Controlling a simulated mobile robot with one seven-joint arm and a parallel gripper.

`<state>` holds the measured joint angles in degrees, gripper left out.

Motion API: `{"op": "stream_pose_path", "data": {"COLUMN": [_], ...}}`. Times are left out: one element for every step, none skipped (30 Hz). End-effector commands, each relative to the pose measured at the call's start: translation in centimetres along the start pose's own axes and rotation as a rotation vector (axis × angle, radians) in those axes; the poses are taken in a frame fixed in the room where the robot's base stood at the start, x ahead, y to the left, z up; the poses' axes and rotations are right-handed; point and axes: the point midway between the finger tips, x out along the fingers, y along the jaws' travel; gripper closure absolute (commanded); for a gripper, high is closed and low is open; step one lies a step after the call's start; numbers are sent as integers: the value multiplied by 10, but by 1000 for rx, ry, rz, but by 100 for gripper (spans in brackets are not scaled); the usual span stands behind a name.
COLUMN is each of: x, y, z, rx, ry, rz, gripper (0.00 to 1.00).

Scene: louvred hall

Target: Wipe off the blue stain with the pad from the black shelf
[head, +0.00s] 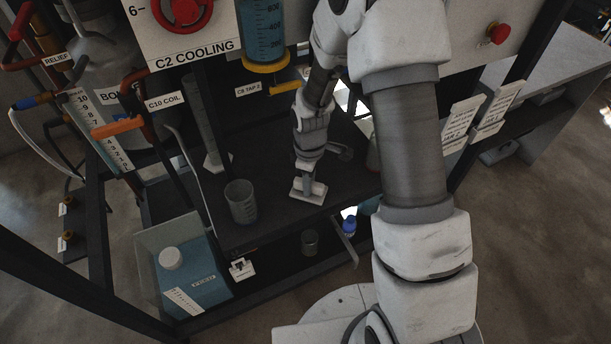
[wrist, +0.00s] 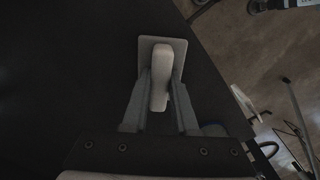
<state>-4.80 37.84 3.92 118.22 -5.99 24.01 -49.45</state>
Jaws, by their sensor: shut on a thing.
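The black shelf (head: 268,212) is a dark flat board in the middle of the head view. It fills the left of the wrist view (wrist: 70,70). My gripper (head: 308,180) points down near the shelf's front edge. In the wrist view my gripper (wrist: 160,95) has its fingers closed on the upright handle of the pad (wrist: 148,48), a pale, flat, roughly square plate. The pad (head: 309,196) appears at or just above the shelf surface; contact cannot be told. No blue stain can be made out on the shelf in either view; the pad hides the patch beneath it.
A clear beaker (head: 240,202) stands left of the pad, with a tall cylinder (head: 215,162) behind it. Below are a blue jug (head: 200,275), a small jar (head: 310,242) and a blue-capped bottle (head: 349,226). Panels and a gauge vessel (head: 264,35) hang above.

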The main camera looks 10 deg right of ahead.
Motion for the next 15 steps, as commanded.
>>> {"op": "stream_pose_path", "data": {"x": [3, 3, 3, 3, 3, 3, 3, 3, 3, 2, 1, -1, -3, -6, -10], "y": [-5, -5, -5, -5, -5, -5, -5, -5, -5, -5, -5, -5, -4, -4, -4], "z": [4, 4, 4, 4, 4, 4, 4, 4, 4, 4, 4, 4, 4, 3, 3], "rx": [-1, -1, -1, -1, -1, -1, -1, -1, -1, -1, -1, -1, -1, -1, -1], "ry": [-9, -8, -8, -8, -8, -9, -9, -9, -9, -9, -8, -8, -8, -7, -6], "rz": [-11, -11, -11, -11, -11, -11, -11, -11, -11, -11, -11, -11, -10, -9, -8], "gripper": [100, 100, 100, 100, 100, 100, 100, 100, 100, 100, 100, 100, 100, 100, 100]}}
